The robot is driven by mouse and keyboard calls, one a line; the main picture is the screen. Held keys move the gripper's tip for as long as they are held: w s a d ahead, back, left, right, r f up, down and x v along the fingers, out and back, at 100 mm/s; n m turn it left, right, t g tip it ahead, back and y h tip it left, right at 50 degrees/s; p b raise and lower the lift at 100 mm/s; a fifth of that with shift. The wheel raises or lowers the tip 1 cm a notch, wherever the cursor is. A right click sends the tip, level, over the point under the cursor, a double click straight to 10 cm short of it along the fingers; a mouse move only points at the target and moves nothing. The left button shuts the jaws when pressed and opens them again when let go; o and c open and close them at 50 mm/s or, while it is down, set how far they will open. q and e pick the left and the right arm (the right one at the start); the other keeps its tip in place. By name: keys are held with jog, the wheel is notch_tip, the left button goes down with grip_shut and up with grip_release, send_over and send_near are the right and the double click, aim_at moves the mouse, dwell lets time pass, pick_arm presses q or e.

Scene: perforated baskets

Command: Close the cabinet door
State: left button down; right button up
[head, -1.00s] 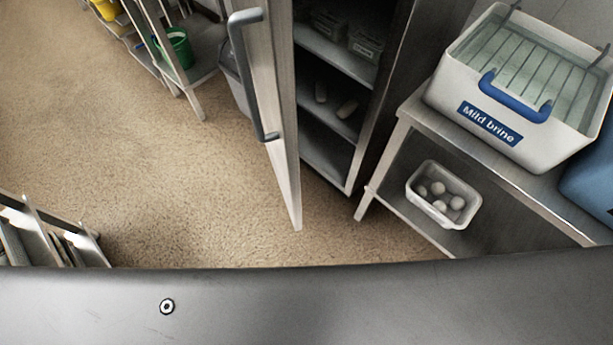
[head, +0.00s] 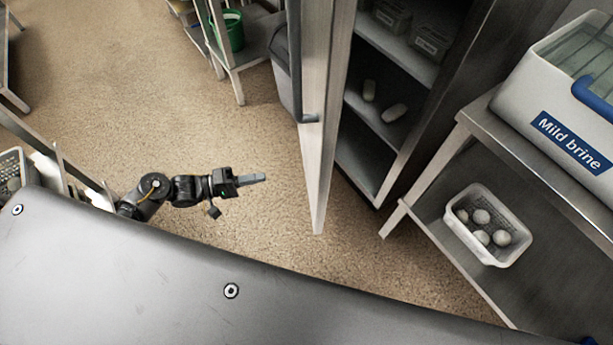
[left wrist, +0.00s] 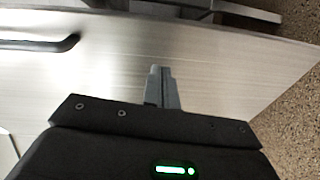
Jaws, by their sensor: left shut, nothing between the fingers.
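The cabinet door (head: 319,130) stands open in the head view, seen nearly edge-on, with its handle (head: 297,70) on the left face. The open cabinet (head: 408,110) lies to its right, its shelves showing. My left gripper (head: 262,178) is shut and empty, to the left of the door and pointing at it, with a gap in the picture. In the left wrist view the shut fingers (left wrist: 160,85) point at the broad metal door face (left wrist: 215,65), and the dark handle (left wrist: 45,43) is at upper left. My right gripper is not in view.
A metal table (head: 450,185) right of the cabinet holds a white "Mild brine" tub (head: 545,110), with a white perforated basket (head: 490,252) of pale round items on its lower shelf. A rack with a green bucket (head: 233,32) stands behind.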

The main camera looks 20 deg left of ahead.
aim_at(319, 169)
pick_arm(q)
jog(key=shift+g+h, duration=0.8)
jog(key=shift+h, duration=0.1)
jog(key=r+x, duration=0.1)
jog(key=x, duration=0.3)
jog(key=r+x, duration=0.1)
jog(key=x, duration=0.4)
jog(key=s+r+x, duration=0.1)
jog(key=x, duration=0.4)
jog(key=shift+d, duration=0.3)
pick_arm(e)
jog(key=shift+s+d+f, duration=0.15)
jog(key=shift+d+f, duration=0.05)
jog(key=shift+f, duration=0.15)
